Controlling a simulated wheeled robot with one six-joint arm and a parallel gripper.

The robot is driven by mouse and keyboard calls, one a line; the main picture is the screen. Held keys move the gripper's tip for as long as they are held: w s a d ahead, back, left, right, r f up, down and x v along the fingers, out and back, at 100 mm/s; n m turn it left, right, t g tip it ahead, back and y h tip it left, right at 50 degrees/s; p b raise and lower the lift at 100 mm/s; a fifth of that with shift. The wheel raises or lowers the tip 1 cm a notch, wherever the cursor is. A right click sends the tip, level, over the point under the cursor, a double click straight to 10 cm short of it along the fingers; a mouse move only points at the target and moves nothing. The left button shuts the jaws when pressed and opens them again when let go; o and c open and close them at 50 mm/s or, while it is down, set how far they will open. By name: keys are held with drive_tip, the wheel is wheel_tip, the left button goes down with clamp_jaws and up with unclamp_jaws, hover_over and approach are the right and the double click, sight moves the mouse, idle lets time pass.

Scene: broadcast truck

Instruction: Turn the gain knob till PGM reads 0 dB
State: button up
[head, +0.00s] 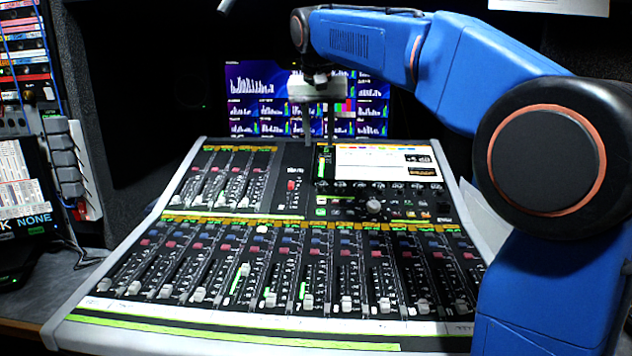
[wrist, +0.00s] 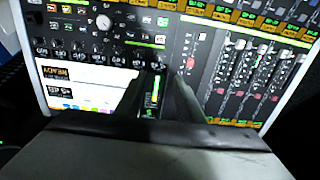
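The mixing console (head: 250,215) has a lit screen (head: 375,165) at its upper right. A dark readout (head: 418,158) on the screen shows large white characters, seemingly a plus number, too small to read surely. A large pale knob (head: 374,206) stands below the screen; it also shows in the wrist view (wrist: 103,22). A row of small dark knobs runs along the screen's lower edge. I cannot read which knob is labelled gain. My gripper (head: 319,138) points down above the console's back, left of the screen. In the wrist view its fingers (wrist: 156,76) are apart, with nothing between them.
A green level meter (head: 322,166) is lit beside the screen. Several faders (head: 347,303) fill the console's front. A wall monitor (head: 260,95) stands behind my gripper. Racked gear (head: 22,70) is at the left. My blue arm comes over from the right.

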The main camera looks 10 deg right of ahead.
sight(321, 186)
drive_tip(key=x, duration=1.6)
clamp_jaws()
